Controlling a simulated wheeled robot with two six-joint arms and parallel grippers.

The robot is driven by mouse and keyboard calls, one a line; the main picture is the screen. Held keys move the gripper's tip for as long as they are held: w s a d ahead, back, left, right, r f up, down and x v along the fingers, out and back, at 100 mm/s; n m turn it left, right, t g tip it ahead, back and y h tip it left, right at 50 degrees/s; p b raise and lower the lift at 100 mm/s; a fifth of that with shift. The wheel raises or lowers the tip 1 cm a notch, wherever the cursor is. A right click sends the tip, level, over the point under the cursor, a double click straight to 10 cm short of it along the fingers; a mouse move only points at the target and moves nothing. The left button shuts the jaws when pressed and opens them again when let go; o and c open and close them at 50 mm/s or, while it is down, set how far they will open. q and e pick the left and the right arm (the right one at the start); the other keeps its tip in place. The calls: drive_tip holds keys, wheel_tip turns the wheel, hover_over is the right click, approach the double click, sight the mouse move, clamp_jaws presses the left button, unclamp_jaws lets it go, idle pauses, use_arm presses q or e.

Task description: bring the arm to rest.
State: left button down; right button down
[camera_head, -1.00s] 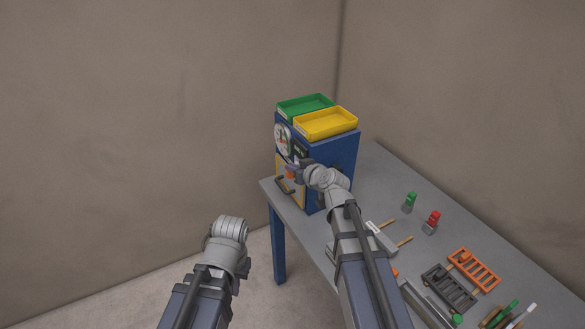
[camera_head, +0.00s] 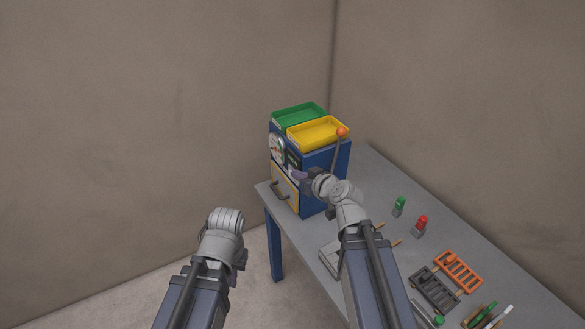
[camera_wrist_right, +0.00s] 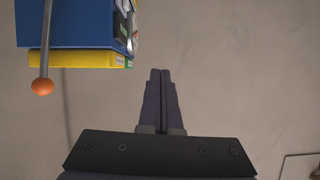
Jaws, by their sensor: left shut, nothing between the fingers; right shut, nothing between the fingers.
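My right gripper (camera_head: 303,175) is by the front right corner of the blue machine (camera_head: 318,165). The right wrist view shows its dark fingers (camera_wrist_right: 161,97) shut, with nothing between them. The machine's lever, with an orange knob (camera_head: 341,132), stands up at its right side; the knob also shows in the right wrist view (camera_wrist_right: 42,86), apart from the fingers. My left gripper (camera_head: 236,262) is low at the left, off the table; its wrist mostly hides it, and its fingertips do not show.
The grey table (camera_head: 375,180) carries the machine, with a green tray (camera_head: 298,114) and a yellow tray (camera_head: 317,132) on top. A green-topped piece (camera_head: 399,206), a red-topped piece (camera_head: 420,226) and an orange rack (camera_head: 458,272) lie to the right. Left of the table is clear.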

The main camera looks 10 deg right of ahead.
idle(0.4)
drive_tip(key=s+a+f+n+g+b, duration=0.1)
drive_tip(key=s+a+f+g+b, duration=0.4)
drive_tip(key=f, duration=0.4)
drive_tip(key=s+a+f+n+g+b, duration=0.1)
drive_tip(key=s+a+f+g+b, duration=0.2)
drive_tip(key=s+a+f, duration=0.35)
drive_tip(key=s+d+f+m+g+h+b, duration=0.1)
drive_tip(key=s+f+g+h+b, duration=0.3)
drive_tip(key=s+f, duration=0.5)
drive_tip(key=shift+s+f+g+h, duration=0.25)
drive_tip(key=shift+s+g+h, duration=0.2)
drive_tip(key=shift+h, duration=0.35)
